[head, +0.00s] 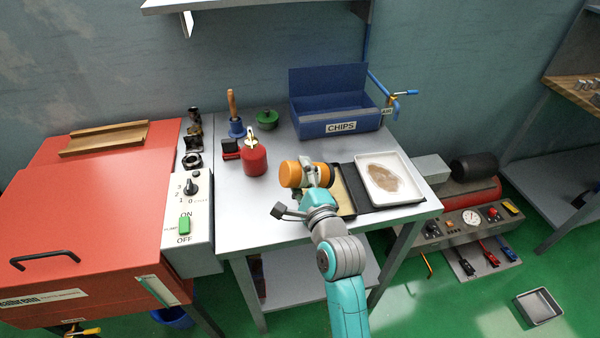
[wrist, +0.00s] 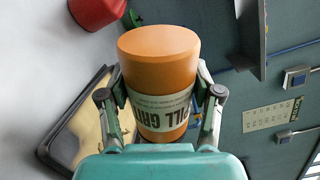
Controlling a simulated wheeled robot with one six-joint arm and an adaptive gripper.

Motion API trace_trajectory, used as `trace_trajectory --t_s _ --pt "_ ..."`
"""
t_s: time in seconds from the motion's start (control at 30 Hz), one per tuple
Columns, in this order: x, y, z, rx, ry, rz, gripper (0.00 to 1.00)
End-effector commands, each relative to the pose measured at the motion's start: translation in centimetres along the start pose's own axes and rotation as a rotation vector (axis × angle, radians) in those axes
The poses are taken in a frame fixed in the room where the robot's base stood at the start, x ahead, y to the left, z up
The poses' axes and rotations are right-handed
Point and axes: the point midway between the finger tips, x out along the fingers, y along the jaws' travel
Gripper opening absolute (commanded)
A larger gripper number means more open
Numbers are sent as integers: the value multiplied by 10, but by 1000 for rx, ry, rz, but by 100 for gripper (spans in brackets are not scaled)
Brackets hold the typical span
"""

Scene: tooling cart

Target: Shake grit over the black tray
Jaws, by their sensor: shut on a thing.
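My gripper (head: 318,180) is shut on an orange canister (head: 291,174) above the cart top. The canister lies about level in the head view, its end pointing left. In the wrist view the orange canister (wrist: 158,60) sits between both fingers, and its pale label reads partly "GRIT", upside down. The black tray (wrist: 46,150) has a tan inner surface and lies below and beside the canister. In the head view the black tray (head: 349,214) is just right of my gripper, partly hidden by it. I see no grit falling.
A white tray (head: 374,202) with brown grit stands on a dark mat right of the black tray. A blue CHIPS bin (head: 310,128) is behind. A red machine (head: 90,200) adjoins the cart.

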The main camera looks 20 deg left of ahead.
Motion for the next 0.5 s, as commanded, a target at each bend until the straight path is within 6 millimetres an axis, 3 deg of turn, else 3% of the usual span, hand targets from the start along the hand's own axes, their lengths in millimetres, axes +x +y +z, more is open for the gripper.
trace_trajectory --t_s 0.5 --pt "-22 1 4 0 0 -2 16"
